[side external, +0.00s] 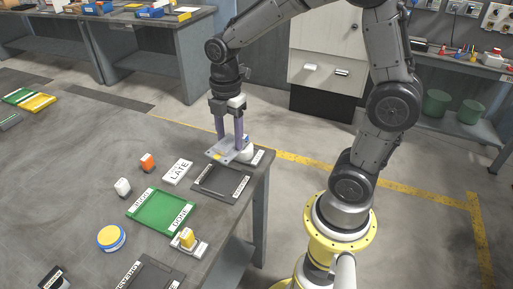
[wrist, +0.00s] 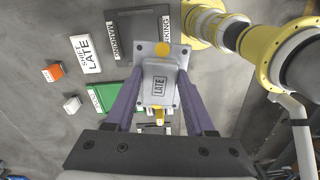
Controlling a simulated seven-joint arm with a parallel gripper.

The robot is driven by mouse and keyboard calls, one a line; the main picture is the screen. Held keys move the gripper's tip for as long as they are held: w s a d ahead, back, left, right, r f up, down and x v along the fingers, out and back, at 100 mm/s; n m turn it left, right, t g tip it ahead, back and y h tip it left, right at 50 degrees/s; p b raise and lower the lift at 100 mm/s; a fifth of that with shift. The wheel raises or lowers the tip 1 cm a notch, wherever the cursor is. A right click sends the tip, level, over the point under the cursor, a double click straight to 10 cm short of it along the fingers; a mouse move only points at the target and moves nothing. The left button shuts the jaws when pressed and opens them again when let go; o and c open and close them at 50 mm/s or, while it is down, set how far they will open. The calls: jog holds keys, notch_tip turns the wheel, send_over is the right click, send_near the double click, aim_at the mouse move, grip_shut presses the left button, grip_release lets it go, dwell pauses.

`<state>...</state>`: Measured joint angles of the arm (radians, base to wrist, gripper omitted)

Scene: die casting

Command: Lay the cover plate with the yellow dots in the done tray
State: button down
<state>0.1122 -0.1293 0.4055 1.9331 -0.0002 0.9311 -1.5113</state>
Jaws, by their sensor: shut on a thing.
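My gripper (side external: 230,142) is shut on a light grey plate (side external: 223,150) and holds it above the dark tray near the table's right edge. In the wrist view the plate (wrist: 150,52) sits between the purple fingers (wrist: 160,82). It has corner holes, a raised block marked LATE and one yellow dot at its far end. Other dots cannot be made out. The green tray (side external: 142,213) marked DONE lies on the table, left of and nearer than the gripper, and looks empty. In the wrist view the green tray (wrist: 97,92) is partly hidden by a finger.
The dark tray (side external: 222,183), marked MARKING in the wrist view, lies beneath. Nearby are a LATE sign (side external: 177,172), an orange-and-white block (side external: 147,162), a white block (side external: 123,187), a yellow-blue disc (side external: 111,237) and a yellow part on a stand (side external: 187,240). Another dark tray (side external: 152,277) is at front.

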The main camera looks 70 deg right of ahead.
jog(key=w+a, duration=0.3)
jog(key=w, duration=0.4)
jog(key=n, duration=0.2)
send_near(163, 208)
jog(key=shift+f, duration=2.3)
jog(key=shift+f, duration=0.8)
jog(key=shift+c, duration=0.8)
grip_release()
jog(key=shift+d, duration=0.1)
jog(key=shift+o, duration=0.8)
jog(key=shift+s+f, duration=0.1)
